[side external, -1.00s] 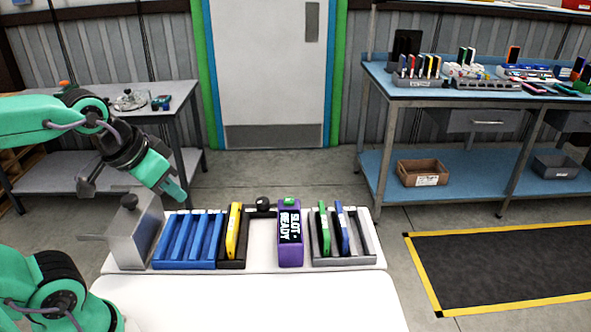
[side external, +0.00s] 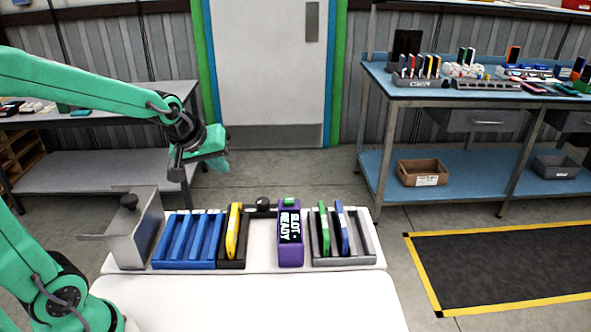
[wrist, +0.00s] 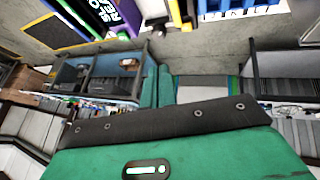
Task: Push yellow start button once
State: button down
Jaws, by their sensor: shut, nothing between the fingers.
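No button that is clearly yellow shows in the side view. An upright yellow slab (side external: 233,232) stands in a narrow black holder (side external: 232,265) on the white tabletop. Right of it is a purple box (side external: 290,252) with a black label reading "SLOT READY" and a small green piece (side external: 290,202) on top. A black round knob (side external: 263,205) stands between them at the back. My gripper (side external: 226,152) is shut and empty, raised above and behind the blue rack, apart from everything and pointing roughly right. The wrist view shows its green body across the bottom.
A blue slotted rack (side external: 187,262) is left of the yellow slab, and a grey metal box (side external: 135,240) with a black knob is farther left. A grey rack (side external: 345,258) holding green and blue slabs is at right. The front white surface (side external: 250,305) is clear.

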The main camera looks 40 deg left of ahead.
jog(key=w+a+f+n+y, duration=0.1)
jog(key=w+a+f+n, duration=0.4)
jog(key=w+a+f, duration=0.2)
jog(key=shift+w+n+t, duration=0.3)
jog(key=shift+w, duration=0.05)
jog(key=shift+f, duration=0.2)
jog(key=shift+f, duration=4.3)
jog(key=shift+f, duration=0.15)
jog(key=shift+s+a+f, duration=0.1)
jog(key=shift+a+f, duration=0.05)
jog(key=shift+f, duration=0.1)
